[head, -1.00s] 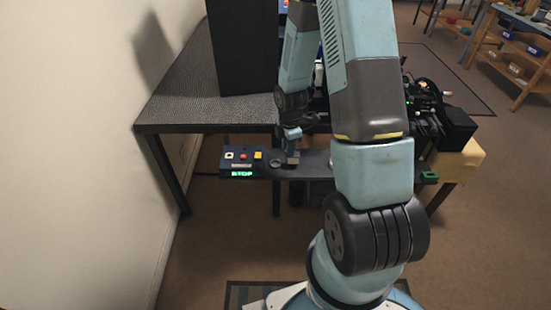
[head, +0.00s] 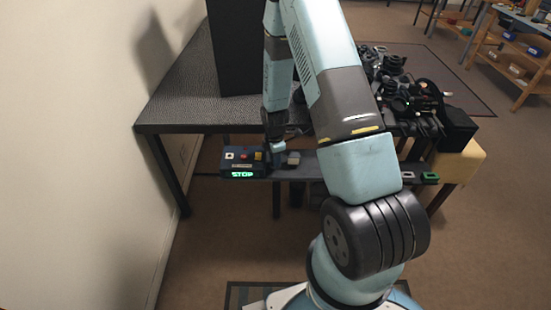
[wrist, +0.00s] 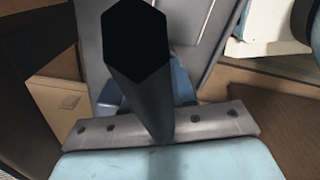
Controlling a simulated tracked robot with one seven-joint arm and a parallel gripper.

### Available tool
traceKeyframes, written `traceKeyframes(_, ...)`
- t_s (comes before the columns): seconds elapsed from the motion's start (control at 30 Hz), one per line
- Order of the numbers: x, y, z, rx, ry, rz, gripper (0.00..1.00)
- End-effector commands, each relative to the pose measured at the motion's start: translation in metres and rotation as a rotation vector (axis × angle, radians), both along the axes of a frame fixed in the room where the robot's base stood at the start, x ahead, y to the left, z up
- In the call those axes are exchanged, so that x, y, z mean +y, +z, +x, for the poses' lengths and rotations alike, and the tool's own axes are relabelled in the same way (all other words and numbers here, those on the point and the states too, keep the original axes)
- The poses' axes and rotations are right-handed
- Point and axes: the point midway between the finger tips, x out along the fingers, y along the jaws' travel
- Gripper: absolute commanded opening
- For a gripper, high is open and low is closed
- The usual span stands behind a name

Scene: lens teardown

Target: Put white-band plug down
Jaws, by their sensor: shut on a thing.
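My gripper (head: 278,151) points down at the left end of the dark shelf (head: 345,163), just right of the control box. In the wrist view a long dark six-sided piece (wrist: 137,75) stands out from the grey bolted bar, its flat end toward the camera. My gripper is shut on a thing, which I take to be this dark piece. No white band shows on it. Whether it touches the shelf cannot be told. A grey block (head: 293,159) sits on the shelf just right of my gripper.
The control box (head: 242,161) with a green STOP display stands at the shelf's left end. A grey plug (head: 408,175) and a green plug (head: 430,177) are at its right end. A dark machine (head: 405,95) and a tall black block (head: 236,50) stand behind.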

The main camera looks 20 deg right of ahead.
Motion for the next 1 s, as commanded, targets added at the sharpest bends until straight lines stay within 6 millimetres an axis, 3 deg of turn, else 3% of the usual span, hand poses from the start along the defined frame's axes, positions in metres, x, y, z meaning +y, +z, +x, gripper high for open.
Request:
traceKeyframes(0.83, 0.000, -0.016, -0.002, 0.002, -0.002, 0.001, 0.00)
traceKeyframes(0.87, 0.000, -0.016, -0.002, 0.002, -0.002, 0.001, 0.26)
traceKeyframes(1.0, 0.000, -0.016, -0.002, 0.004, -0.002, 0.001, 0.40)
